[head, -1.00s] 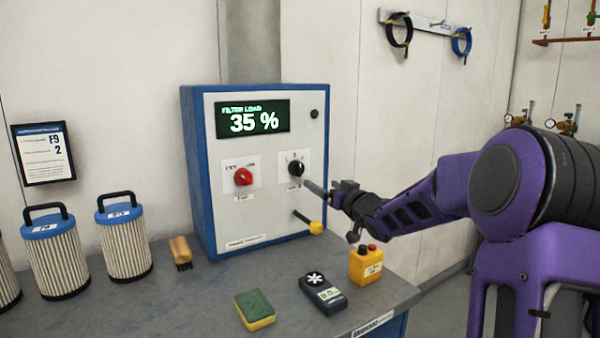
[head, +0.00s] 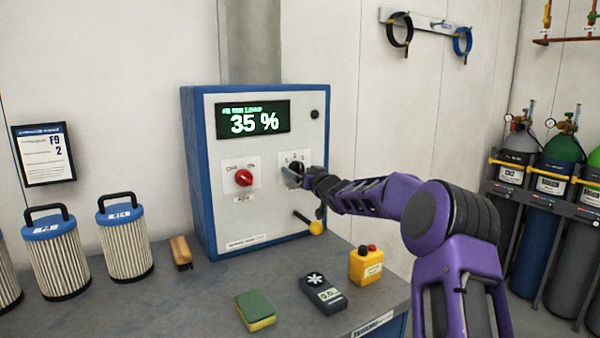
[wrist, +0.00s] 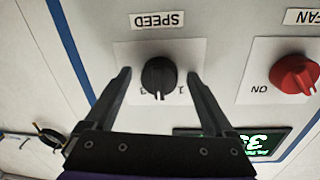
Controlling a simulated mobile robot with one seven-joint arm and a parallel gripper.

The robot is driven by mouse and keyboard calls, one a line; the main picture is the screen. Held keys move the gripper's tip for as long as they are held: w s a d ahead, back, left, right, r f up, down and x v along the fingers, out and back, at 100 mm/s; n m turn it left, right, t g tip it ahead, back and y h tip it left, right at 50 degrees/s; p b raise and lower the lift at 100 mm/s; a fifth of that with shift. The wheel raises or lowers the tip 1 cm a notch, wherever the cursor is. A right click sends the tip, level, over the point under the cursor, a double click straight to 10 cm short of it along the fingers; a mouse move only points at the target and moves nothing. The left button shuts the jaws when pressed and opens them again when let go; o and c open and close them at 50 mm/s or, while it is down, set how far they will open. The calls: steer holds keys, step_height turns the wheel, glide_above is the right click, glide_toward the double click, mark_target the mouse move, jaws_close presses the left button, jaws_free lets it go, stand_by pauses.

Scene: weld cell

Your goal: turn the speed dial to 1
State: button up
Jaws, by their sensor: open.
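The black speed dial (wrist: 159,77) sits on a white plate marked with numbers, under the upside-down SPEED label (wrist: 156,20) in the wrist view. In the head view the dial (head: 292,175) is partly covered by my gripper (head: 305,178), at the control box's right side. In the wrist view my gripper (wrist: 158,75) is open, with one finger on each side of the dial and a visible gap at both sides.
The red fan knob (head: 243,177) is left of the dial on the control box (head: 262,220). A yellow-tipped lever (head: 316,228) sticks out below the dial. A yellow button box (head: 366,265), black meter (head: 323,294) and sponge (head: 255,310) lie on the bench.

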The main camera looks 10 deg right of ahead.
steer(key=c, duration=1.4)
steer(key=shift+f+n, duration=0.1)
steer(key=shift+n, duration=0.3)
steer(key=shift+d+n+b, duration=0.1)
steer(key=shift+n+b, duration=1.95)
steer(key=shift+n, duration=2.15)
steer(key=o, duration=1.4)
